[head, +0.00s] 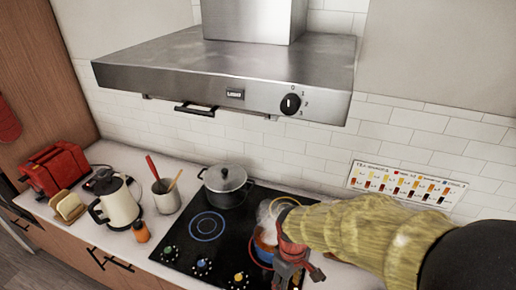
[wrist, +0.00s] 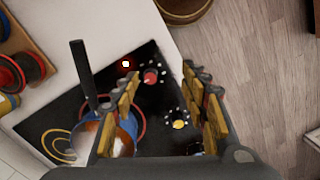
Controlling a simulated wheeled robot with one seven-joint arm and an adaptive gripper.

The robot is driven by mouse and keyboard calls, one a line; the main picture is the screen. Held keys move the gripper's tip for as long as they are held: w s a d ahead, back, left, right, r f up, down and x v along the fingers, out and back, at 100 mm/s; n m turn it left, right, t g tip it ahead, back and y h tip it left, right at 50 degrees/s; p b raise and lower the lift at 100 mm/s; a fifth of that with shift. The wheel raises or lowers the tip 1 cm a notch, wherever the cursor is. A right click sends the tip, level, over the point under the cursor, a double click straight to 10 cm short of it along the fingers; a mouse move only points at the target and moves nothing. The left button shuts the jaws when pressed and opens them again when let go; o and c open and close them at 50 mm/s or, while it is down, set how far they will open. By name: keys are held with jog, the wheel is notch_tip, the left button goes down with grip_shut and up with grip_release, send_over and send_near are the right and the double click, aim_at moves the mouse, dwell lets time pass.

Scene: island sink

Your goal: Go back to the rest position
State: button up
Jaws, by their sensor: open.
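My gripper (head: 288,272) is at the lower right of the head view, over the right part of the black stove top, on the near side of a steaming pan (head: 264,243). In the wrist view my gripper (wrist: 160,82) has its two yellow-padded fingers spread apart with nothing between them. The pan (wrist: 126,128) shows at the lower left there, blue-sided, with a black handle (wrist: 82,70); the left finger hides part of it. I cannot tell whether the finger touches it. A red knob (wrist: 150,77) and a yellow knob (wrist: 179,124) show between the fingers.
A steel range hood (head: 230,75) hangs above the stove. A lidded pot (head: 226,187) stands on a back burner. A kettle (head: 118,204), utensil cup (head: 166,197), orange bottle (head: 141,231) and red toaster (head: 57,168) stand on the left counter. Wooden floor (wrist: 265,70) shows beyond the counter edge.

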jog(key=s+d+r+m+t+b, duration=0.6)
jog(key=s+d+r+m+b, duration=0.2)
jog(key=d+r+b, duration=0.2)
notch_tip(320, 180, up, 2)
jog(key=shift+r+m, duration=0.15)
jog(key=shift+m, duration=0.25)
jog(key=shift+s+d, duration=0.1)
